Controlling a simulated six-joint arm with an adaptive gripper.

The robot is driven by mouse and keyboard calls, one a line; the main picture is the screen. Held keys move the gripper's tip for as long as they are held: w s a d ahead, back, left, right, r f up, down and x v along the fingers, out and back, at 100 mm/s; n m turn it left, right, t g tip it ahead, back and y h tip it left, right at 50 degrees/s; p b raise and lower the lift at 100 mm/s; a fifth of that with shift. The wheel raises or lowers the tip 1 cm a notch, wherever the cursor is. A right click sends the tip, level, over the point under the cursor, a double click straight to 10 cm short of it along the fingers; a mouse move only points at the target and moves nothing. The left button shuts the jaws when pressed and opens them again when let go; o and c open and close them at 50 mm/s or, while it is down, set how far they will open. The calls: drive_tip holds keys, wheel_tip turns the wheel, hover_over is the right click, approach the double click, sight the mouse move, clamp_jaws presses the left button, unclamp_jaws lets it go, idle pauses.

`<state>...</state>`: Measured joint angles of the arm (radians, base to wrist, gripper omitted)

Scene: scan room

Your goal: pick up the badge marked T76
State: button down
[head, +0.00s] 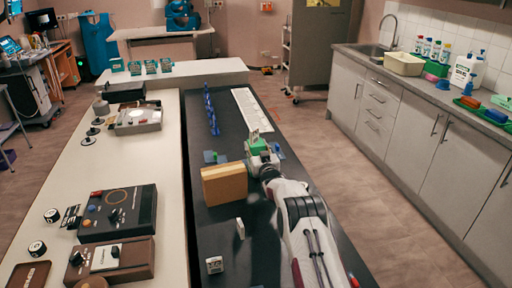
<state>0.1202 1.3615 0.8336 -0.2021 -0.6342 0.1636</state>
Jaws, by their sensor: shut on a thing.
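My gripper (263,159) is over the dark bench top (226,232), at the end of my white arm, just right of a tan block. It is shut on a small, pale, card-like badge (254,136) that sticks up at its far side. The badge's marking is too small to read, so I cannot tell if it is T76. A green piece (258,146) shows right by the jaws; I cannot tell whether it touches them. A small white piece (240,228) and a white marked piece (214,265) stand nearer on the bench.
The tan block (224,185) stands close left of my gripper. A blue twisted column (210,110) and a long white strip (252,110) are farther back. A pale counter (166,190) with control boxes runs along the left. The floor on the right is clear.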

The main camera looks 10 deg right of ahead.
idle(0.4)
drive_tip(key=c, duration=1.2)
unclamp_jaws()
drive_tip(key=shift+f, duration=0.15)
drive_tip(key=shift+r, duration=0.2)
drive_tip(key=shift+s, duration=0.15)
drive_tip(key=shift+s, duration=5.8)
